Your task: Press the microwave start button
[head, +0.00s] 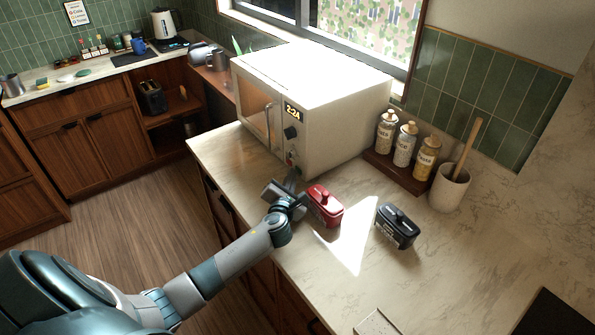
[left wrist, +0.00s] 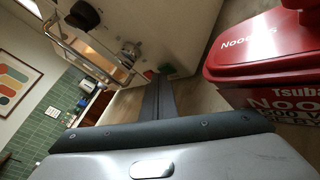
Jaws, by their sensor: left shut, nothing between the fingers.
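The white microwave (head: 318,88) stands on the marble counter, its door and handle facing left and its clock reading 2:24. My right gripper is not in view.
A red noodle container (head: 325,207) stands close beside my left gripper, to its right. A black container (head: 397,227) is further right. A rack of bottles (head: 404,146) and a utensil crock (head: 449,188) stand behind. The counter's front right is mostly clear.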

